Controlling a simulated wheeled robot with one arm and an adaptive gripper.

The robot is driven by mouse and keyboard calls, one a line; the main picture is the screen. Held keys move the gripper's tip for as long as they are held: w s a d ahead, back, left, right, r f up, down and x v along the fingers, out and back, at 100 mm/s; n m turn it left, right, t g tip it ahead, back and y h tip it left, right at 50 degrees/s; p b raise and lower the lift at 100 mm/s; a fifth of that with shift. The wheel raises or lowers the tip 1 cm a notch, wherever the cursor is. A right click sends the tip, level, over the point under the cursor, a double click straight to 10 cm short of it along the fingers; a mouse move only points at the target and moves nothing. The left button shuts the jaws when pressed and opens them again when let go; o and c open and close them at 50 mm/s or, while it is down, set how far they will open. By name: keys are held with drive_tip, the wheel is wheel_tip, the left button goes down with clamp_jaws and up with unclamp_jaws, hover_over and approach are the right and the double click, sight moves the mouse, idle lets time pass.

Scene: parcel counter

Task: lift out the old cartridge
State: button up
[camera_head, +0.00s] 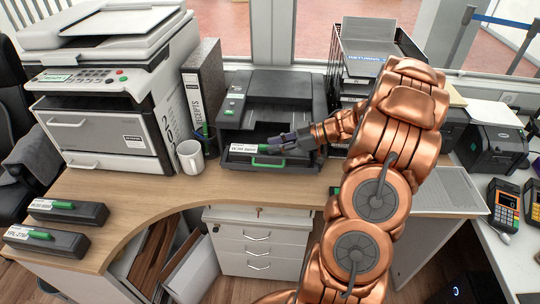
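The small black printer (262,92) stands open at the front on the wooden counter. A dark cartridge (243,158) with a white label and a green handle (268,162) sits in its front opening. My gripper (272,146) reaches in from the right, directly over the cartridge and close to the green handle. The view is too small to tell whether its fingers touch the handle or are open or shut. Two more dark cartridges with white labels and green tabs lie on the counter at the left, one behind (85,214) and one in front (68,248).
A white mug (190,157) and a receipts binder (203,90) stand just left of the printer. A large white copier (110,80) fills the back left. A black letter tray (372,45) stands behind my arm. Card terminals (505,205) are at the right.

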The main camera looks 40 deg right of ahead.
drive_tip(key=shift+c, duration=0.3)
clamp_jaws()
drive_tip(key=shift+r, duration=0.1)
